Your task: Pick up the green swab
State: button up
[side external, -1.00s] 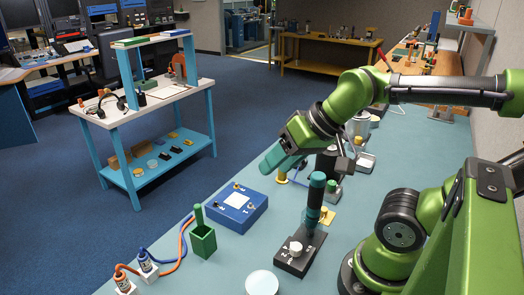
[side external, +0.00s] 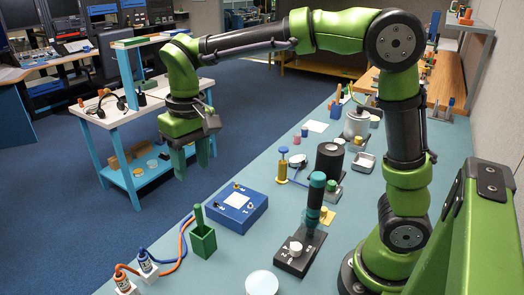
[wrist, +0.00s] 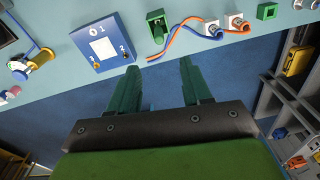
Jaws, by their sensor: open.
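The green swab (side external: 198,214) looks like a green stick standing up out of a square green holder (side external: 204,244) near the table's edge in the side external view. In the wrist view the holder with the swab (wrist: 157,27) is at the top, just past my fingertips. My gripper (side external: 190,165) is open and empty, fingers pointing down, high above and beyond the holder, apart from it. Its two green fingers (wrist: 158,68) also show in the wrist view, with floor between them.
A blue box (side external: 238,208) with a white square stands beside the holder. Orange and blue cables (side external: 172,264) run to two bottle-like plugs. A black base with a teal-gripped lever (side external: 313,205) stands to the right. A white-and-blue bench (side external: 160,110) stands behind.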

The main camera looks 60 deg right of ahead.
jog(key=r, duration=0.2)
send_over(201, 226)
jog(key=shift+m+g, duration=0.3)
jog(key=f, duration=1.1)
jog(key=shift+w+d+f, duration=0.2)
jog(key=shift+w+d, duration=0.1)
jog(key=shift+d, duration=0.05)
jog(key=shift+a+f, duration=0.1)
jog(key=shift+f, duration=2.75)
grip_shut()
